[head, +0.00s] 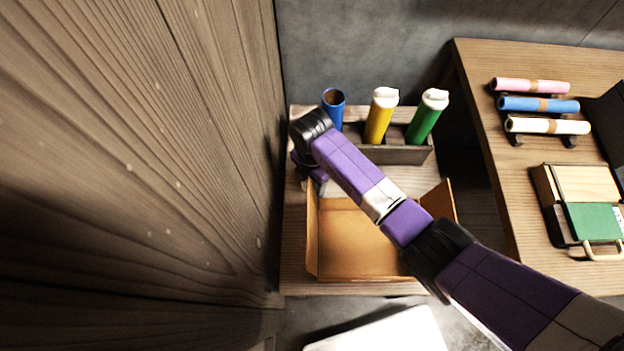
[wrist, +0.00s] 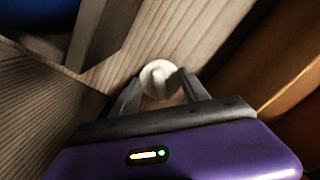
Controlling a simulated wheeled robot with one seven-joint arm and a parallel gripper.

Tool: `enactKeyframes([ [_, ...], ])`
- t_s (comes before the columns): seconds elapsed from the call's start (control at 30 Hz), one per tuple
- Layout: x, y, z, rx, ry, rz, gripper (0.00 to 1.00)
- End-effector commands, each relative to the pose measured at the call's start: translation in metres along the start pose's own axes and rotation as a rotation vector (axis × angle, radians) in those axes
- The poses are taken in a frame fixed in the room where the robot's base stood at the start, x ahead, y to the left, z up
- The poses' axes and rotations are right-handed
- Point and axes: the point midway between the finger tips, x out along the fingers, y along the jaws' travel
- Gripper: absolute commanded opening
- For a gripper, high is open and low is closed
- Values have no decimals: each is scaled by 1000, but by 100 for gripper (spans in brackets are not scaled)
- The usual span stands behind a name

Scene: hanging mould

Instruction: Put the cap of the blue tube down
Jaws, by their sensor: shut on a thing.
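The blue tube (head: 335,112) stands uncapped in the rack at the back, its brown open mouth facing up. Part of it shows as blue at the upper left of the wrist view (wrist: 35,12). My gripper (wrist: 163,92) is shut on the white cap (wrist: 158,74), which sits between its fingertips. The cap is over the wooden tabletop, between the rack and the open cardboard box; I cannot tell whether it touches the wood. In the head view my arm mostly hides the gripper and cap.
The rack (head: 397,154) also holds a yellow tube (head: 379,118) and a green tube (head: 425,119), both white-capped. The open box (head: 355,245) fills the table's front. A wooden wall (head: 140,170) stands close on the left. Another table (head: 480,130) at right holds rolls and a case.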

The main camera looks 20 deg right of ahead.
Motion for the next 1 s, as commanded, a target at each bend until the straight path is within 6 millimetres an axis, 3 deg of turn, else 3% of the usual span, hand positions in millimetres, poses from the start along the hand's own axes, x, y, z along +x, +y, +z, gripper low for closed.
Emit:
enactKeyframes([
  [0.3, 3, 0, 0, 0, 0, 0, 16],
  [0.33, 2, 0, 0, 0, 0, 0, 59],
  [0.4, 2, 0, 0, 0, 0, 0, 72],
  [0.43, 2, 0, 0, 0, 0, 0, 75],
  [0.77, 0, 0, 0, 0, 0, 1, 75],
  [1.0, -31, 1, 0, 1, 1, 4, 75],
])
